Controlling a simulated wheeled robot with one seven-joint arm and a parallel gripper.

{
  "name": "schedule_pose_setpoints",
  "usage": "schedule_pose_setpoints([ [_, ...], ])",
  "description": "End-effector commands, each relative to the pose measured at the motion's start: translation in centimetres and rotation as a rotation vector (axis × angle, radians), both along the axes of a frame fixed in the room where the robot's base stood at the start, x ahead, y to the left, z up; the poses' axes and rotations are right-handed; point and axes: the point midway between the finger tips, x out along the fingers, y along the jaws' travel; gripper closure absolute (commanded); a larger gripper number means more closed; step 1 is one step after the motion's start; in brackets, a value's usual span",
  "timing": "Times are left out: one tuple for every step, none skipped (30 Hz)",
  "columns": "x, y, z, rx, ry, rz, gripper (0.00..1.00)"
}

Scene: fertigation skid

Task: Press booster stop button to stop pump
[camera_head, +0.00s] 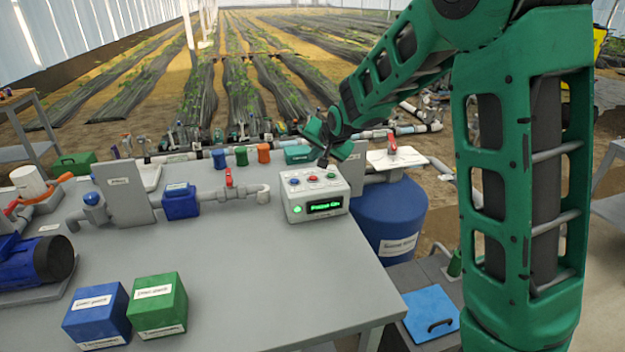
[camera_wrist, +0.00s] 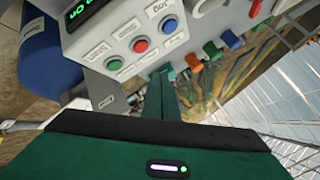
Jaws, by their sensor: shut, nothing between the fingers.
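The white control box (camera_head: 318,207) stands near the far right corner of the grey bench. Its display (camera_head: 324,206) glows green and seems to read "Pump On", with a lit green lamp (camera_head: 297,209) beside it. The top panel has a blue button (camera_wrist: 168,25), a red button (camera_wrist: 140,45) and a green button (camera_wrist: 114,64); the small labels are too blurred to read. My gripper (camera_head: 323,162) is shut and empty, pointing down just above the box's back edge. In the wrist view its fingertips (camera_wrist: 163,74) appear beside the panel; contact with a button is not visible.
A red-handled valve (camera_head: 229,178) and pipe lie left of the box. Blue and green cartons (camera_head: 158,305) stand on the front of the bench. A blue drum (camera_head: 392,220) stands right of the bench.

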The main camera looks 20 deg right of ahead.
Motion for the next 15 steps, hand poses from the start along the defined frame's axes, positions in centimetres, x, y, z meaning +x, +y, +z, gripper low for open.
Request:
schedule_pose_setpoints([
  [-0.1,0.0,-0.8,-0.001,0.003,-0.001,1.00],
  [-0.1,0.0,-1.2,-0.001,0.003,-0.001,1.00],
  [-0.1,0.0,-1.6,-0.001,0.003,-0.001,1.00],
  [-0.1,-0.1,-1.9,-0.001,0.003,-0.001,1.00],
  [0.0,-0.1,-2.2,-0.002,0.002,-0.002,1.00],
  [0.0,-0.1,-2.6,-0.001,0.003,-0.001,1.00],
  [0.0,-0.1,-2.9,-0.001,0.003,-0.001,1.00],
  [0.0,0.0,-3.1,-0.001,0.001,-0.001,1.00],
  [0.0,0.0,-3.3,-0.001,0.001,-0.001,1.00],
  [0.0,0.0,-3.5,-0.001,0.001,-0.001,1.00],
  [-0.1,0.0,-3.7,0.000,0.001,0.000,1.00],
  [-0.1,0.0,-3.8,-0.001,0.002,-0.001,1.00],
  [-0.1,0.0,-3.9,-0.001,0.002,-0.001,1.00],
  [-0.1,0.0,-4.0,0.000,0.001,0.000,1.00],
  [-0.1,0.0,-4.1,0.000,0.001,0.000,1.00],
])
